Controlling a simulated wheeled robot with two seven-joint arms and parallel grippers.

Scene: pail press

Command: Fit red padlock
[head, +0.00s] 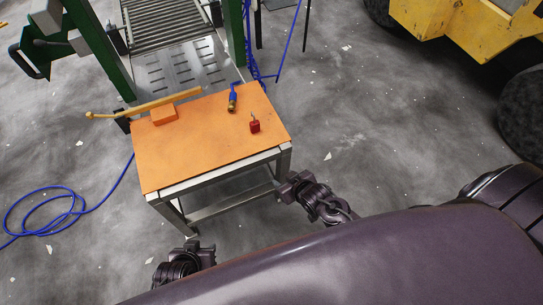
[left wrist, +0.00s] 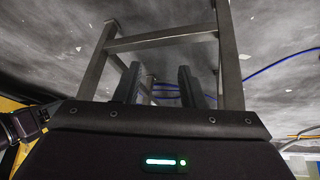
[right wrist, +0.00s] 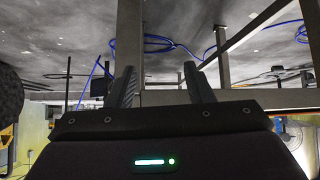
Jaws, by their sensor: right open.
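The red padlock (head: 255,126) stands on the right part of the orange-topped table (head: 190,160) in the head view, with its shackle up. My right gripper (head: 288,186) is open and empty, low beside the table's right front corner. It also shows in the right wrist view (right wrist: 160,88), with its fingers apart and table legs beyond them. My left gripper (head: 192,247) is in front of the table near its left front leg. In the left wrist view (left wrist: 156,85) its fingers are apart with nothing between them. The padlock is not visible in either wrist view.
A yellow lever (head: 150,104) lies over an orange block (head: 165,115) at the table's back left. A blue fitting with a brass end (head: 232,99) is behind the padlock. A green-framed roller conveyor (head: 165,25) stands behind. A blue hose (head: 45,212) coils on the left floor.

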